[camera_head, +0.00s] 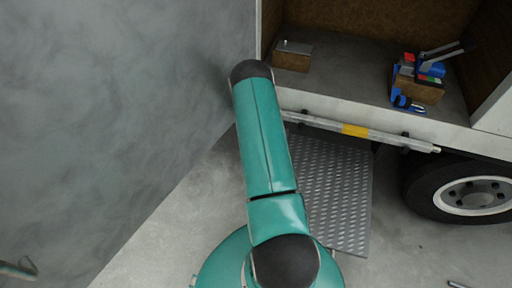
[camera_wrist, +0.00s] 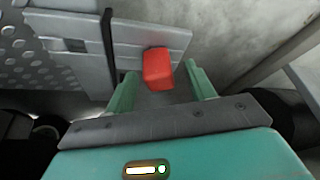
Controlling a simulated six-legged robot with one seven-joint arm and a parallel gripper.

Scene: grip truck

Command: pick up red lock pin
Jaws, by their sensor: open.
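The red lock pin (camera_wrist: 158,69) shows in the wrist view as a small red block against a light grey metal plate (camera_wrist: 85,28). My gripper (camera_wrist: 160,82) is open, with its two green fingers apart. The red block lies between and slightly beyond the fingertips, and I cannot tell whether either finger touches it. In the head view my green arm reaches up from the bottom; my gripper and the red pin are hidden there.
The truck's open cargo bay holds a brown box (camera_head: 292,60) and a crate with blue and red tools (camera_head: 425,88). A rail with a yellow band (camera_head: 355,131), a ramp plate (camera_head: 335,190) and a wheel (camera_head: 470,192) lie below. A grey wall (camera_head: 110,100) stands left.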

